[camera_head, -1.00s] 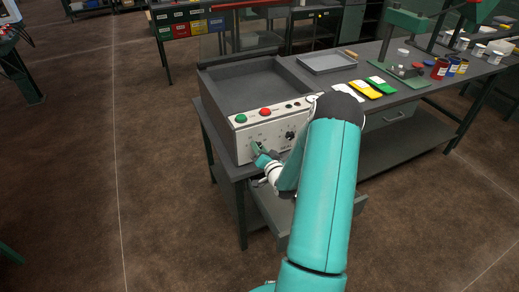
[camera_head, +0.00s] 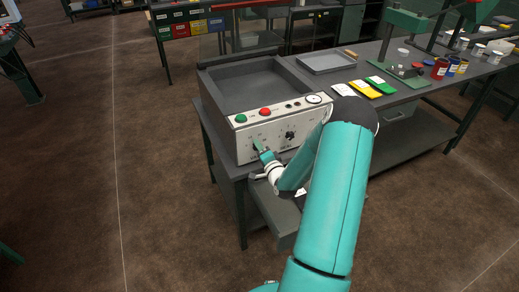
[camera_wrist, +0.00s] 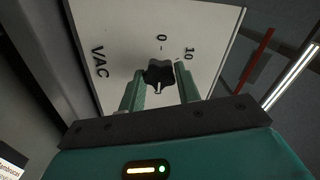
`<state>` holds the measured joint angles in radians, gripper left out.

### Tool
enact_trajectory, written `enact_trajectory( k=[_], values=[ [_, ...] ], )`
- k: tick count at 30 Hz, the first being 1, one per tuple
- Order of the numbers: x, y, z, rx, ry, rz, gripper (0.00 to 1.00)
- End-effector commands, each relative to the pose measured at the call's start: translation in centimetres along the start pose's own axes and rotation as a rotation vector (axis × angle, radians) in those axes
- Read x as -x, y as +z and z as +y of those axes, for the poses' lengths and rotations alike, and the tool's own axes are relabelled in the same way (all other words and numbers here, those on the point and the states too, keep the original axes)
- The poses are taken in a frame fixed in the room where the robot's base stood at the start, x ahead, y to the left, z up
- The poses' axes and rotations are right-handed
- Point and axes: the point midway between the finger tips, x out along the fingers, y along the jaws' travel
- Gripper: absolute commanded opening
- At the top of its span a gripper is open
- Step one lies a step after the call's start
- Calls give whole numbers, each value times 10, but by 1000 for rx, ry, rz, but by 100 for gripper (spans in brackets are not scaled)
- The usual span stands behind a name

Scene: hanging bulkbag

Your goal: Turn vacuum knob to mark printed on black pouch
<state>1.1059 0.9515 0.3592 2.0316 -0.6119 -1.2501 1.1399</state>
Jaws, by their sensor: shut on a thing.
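The vacuum knob is a dark lobed knob (camera_wrist: 159,74) on a white panel marked VAC, with 0 and 10 printed beside it. My gripper (camera_wrist: 160,80) is shut on it, one finger on each side. In the head view my gripper (camera_head: 259,148) is at the left part of the machine's front panel (camera_head: 242,150) and largely covers this knob. A second black knob (camera_head: 290,135) sits further right. White, yellow and green pouches (camera_head: 365,89) lie on the bench; I cannot make out a black pouch or its printed mark.
The machine has an open grey chamber (camera_head: 250,90), green (camera_head: 241,118) and red (camera_head: 265,112) buttons and a round gauge (camera_head: 314,99). A grey tray (camera_head: 327,62) and several jars (camera_head: 440,69) stand on the bench (camera_head: 400,97). The floor at left is clear.

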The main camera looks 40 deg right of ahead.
Motion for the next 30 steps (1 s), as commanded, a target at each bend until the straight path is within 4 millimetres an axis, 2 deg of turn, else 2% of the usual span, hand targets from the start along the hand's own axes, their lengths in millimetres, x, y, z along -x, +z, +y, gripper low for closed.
enact_trajectory(
  k=[9,10,13,23,26,30],
  values=[
    [1,0,1,-3,2,0,10],
    [1,0,1,-3,2,0,37],
    [1,0,1,-3,2,0,55],
    [3,0,0,-1,1,0,55],
    [11,0,1,-1,1,0,55],
    [35,-1,0,-2,2,1,55]
  ],
)
